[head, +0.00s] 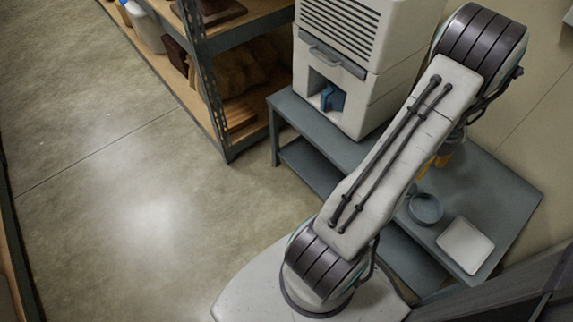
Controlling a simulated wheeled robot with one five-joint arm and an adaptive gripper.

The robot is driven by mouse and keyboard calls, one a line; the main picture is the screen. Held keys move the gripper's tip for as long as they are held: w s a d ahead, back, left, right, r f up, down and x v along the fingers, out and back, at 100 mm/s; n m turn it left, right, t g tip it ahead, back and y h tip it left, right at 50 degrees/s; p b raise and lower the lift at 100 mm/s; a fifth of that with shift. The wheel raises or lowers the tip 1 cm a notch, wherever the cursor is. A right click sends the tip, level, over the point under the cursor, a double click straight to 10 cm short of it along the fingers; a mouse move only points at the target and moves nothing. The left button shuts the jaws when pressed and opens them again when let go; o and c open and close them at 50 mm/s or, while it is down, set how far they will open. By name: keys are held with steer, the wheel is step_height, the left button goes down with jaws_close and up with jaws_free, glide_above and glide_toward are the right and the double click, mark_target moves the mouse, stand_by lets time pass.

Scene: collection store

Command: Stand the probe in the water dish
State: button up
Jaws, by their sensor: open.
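A small round blue-grey dish (425,208) stands on the grey table, just right of my arm's long link. I cannot make out from here whether it holds water. My arm reaches up over the table and folds back down behind its own long link, which hides my gripper. A small orange-yellow piece (442,159) shows beside the link, above the dish in the picture. I cannot tell what it belongs to. I see nothing that I can clearly name as the probe.
A white square tray (466,245) lies right of the dish. A large white louvred cabinet (345,60) with a blue object (333,98) in its opening stands on the grey table (505,190). Wooden shelving (225,70) is at the back. The floor at left is clear.

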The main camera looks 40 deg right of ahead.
steer(key=w+a+r+n, duration=0.4)
steer(key=w+a+r, duration=0.2)
steer(key=w+a, duration=0.3)
steer(key=w+a+r+n, duration=0.5)
steer(key=w+a+r, duration=0.1)
steer(key=w+a, duration=0.25)
steer(key=a+r+n+t, duration=0.1)
steer(key=a+r+n, duration=0.1)
steer(key=a, duration=0.7)
steer(key=a+r+n+t, duration=0.1)
steer(key=a+r+n, duration=0.2)
steer(key=a, duration=0.6)
steer(key=n, duration=0.2)
steer(key=shift+a+n, duration=0.15)
steer(key=shift+n, duration=0.15)
steer(key=shift+o, duration=0.9)
steer(key=s+a+n, duration=0.3)
steer(key=a, duration=0.2)
steer(key=shift+s+r, duration=0.15)
steer(key=shift+r, duration=0.15)
steer(key=shift+s+a, duration=0.25)
steer(key=shift+a, duration=0.05)
